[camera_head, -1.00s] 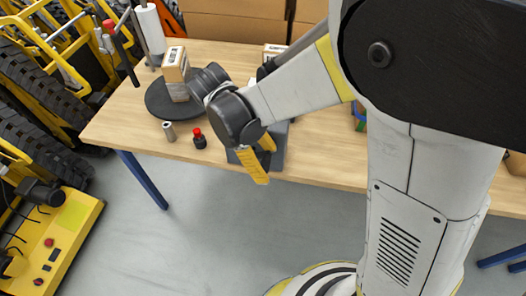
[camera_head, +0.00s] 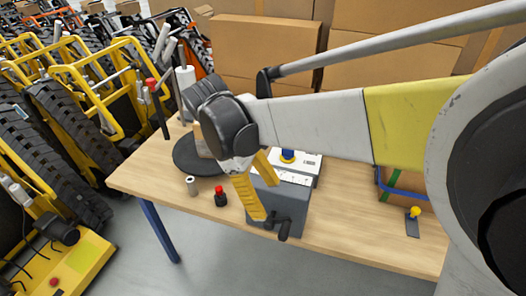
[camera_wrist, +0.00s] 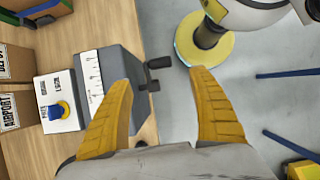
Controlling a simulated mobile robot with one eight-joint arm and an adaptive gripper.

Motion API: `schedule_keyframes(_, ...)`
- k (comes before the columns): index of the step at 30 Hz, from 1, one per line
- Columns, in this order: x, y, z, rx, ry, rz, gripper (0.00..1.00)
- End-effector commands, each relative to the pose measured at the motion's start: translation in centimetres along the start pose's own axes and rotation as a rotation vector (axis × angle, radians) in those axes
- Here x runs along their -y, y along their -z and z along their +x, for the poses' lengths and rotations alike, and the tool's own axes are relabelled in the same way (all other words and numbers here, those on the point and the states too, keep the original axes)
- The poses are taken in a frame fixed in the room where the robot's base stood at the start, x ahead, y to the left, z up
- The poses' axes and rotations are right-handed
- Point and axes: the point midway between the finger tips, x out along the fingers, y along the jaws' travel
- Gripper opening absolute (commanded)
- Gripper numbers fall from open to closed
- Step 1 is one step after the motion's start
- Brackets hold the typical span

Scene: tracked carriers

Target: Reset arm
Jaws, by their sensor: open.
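My gripper (camera_head: 258,192) has yellow fingers and hangs over the front edge of the wooden table in the head view. In the wrist view my gripper (camera_wrist: 165,95) is open, its two yellow fingers wide apart with nothing between them. Beyond and beside the left finger is a grey device (camera_wrist: 112,68) with a ruled white strip and black handles. It also shows in the head view (camera_head: 285,205), partly behind the fingers. My arm hides part of the table.
Cardboard boxes (camera_head: 265,50) stand behind. Yellow tracked machines (camera_head: 110,75) stand at left. Floor in front is clear.

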Motion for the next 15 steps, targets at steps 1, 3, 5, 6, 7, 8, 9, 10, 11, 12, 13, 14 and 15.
schedule_keyframes(1,0.0,0.0,0.0,0.0,0.0,0.0,0.7)
schedule_keyframes(3,0.0,0.0,0.0,0.0,0.0,0.0,0.7)
schedule_keyframes(5,0.0,0.0,0.0,0.0,0.0,0.0,0.7)
schedule_keyframes(6,0.0,0.0,0.0,0.0,0.0,0.0,0.7)
schedule_keyframes(7,0.0,-0.1,0.0,-0.002,0.0,0.003,0.7)
schedule_keyframes(8,-0.1,-0.2,0.1,-0.006,-0.001,0.008,0.7)
schedule_keyframes(9,-0.1,-0.6,0.1,-0.017,-0.003,0.021,0.7)
schedule_keyframes(10,-0.2,-1.0,0.2,-0.03,-0.005,0.038,0.7)
schedule_keyframes(11,-0.3,-1.5,0.3,-0.047,-0.008,0.06,0.7)
schedule_keyframes(12,-0.5,-2.4,0.4,-0.078,-0.012,0.1,0.7)
schedule_keyframes(13,-0.6,-3.1,0.6,-0.106,-0.017,0.137,0.7)
schedule_keyframes(14,-0.8,-4.0,0.8,-0.139,-0.023,0.181,0.7)
schedule_keyframes(15,-0.9,-5.2,1.1,-0.19,-0.03,0.246,0.7)
